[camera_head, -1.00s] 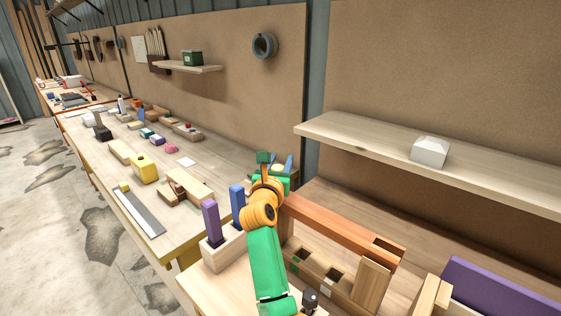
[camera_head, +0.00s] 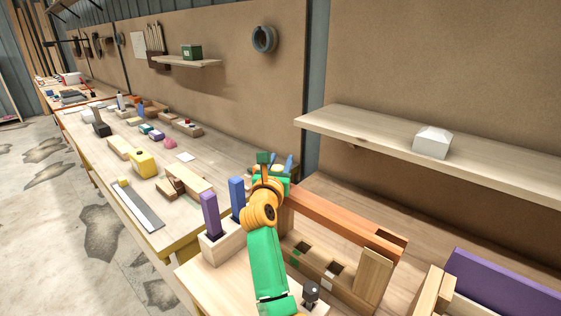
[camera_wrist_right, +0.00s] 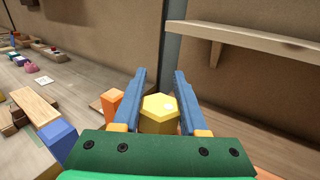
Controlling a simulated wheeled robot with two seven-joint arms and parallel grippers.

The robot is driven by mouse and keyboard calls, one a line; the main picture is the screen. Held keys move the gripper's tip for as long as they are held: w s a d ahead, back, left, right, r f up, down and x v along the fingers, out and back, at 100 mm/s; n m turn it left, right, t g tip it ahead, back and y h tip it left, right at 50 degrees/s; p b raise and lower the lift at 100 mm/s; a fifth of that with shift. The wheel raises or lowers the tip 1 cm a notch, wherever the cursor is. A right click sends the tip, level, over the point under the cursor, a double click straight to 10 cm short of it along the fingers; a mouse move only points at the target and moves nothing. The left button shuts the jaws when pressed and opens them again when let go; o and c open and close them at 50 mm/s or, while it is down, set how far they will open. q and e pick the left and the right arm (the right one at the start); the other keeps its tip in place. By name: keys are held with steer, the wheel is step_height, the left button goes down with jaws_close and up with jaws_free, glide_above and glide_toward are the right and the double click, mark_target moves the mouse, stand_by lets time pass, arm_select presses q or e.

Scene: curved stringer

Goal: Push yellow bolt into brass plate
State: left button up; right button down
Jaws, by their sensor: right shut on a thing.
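My right gripper (camera_head: 282,163) is at the back of the near bench, partly hidden behind its own wrist in the head view. In the right wrist view, its two blue fingers (camera_wrist_right: 162,98) are on either side of the yellow bolt (camera_wrist_right: 159,107), a hexagonal head, and are shut on it. The bolt's lower part is hidden by the green gripper body. I cannot make out the brass plate in either view, nor whether the bolt touches it. My left gripper is not in view.
An orange-brown beam (camera_head: 345,218) runs right from beside my wrist. Purple (camera_head: 210,212) and blue (camera_head: 237,195) blocks stand upright in a wooden holder at left. A shelf (camera_head: 470,165) juts out at right. A yellow block (camera_head: 142,163) lies on the long bench.

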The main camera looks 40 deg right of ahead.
steer(key=shift+f, duration=0.15)
steer(key=shift+c, duration=1.8)
jaws_free()
steer(key=b+v, duration=0.2)
steer(key=v, duration=0.4)
steer(key=shift+s+a+f, duration=0.1)
steer(key=shift+s+a, duration=0.05)
steer(key=shift+a, duration=0.1)
steer(key=shift+s+a+r, duration=0.2)
steer(key=shift+s+a, duration=0.05)
steer(key=shift+a, duration=0.1)
steer(key=shift+d+f, duration=0.1)
steer(key=shift+d, duration=0.05)
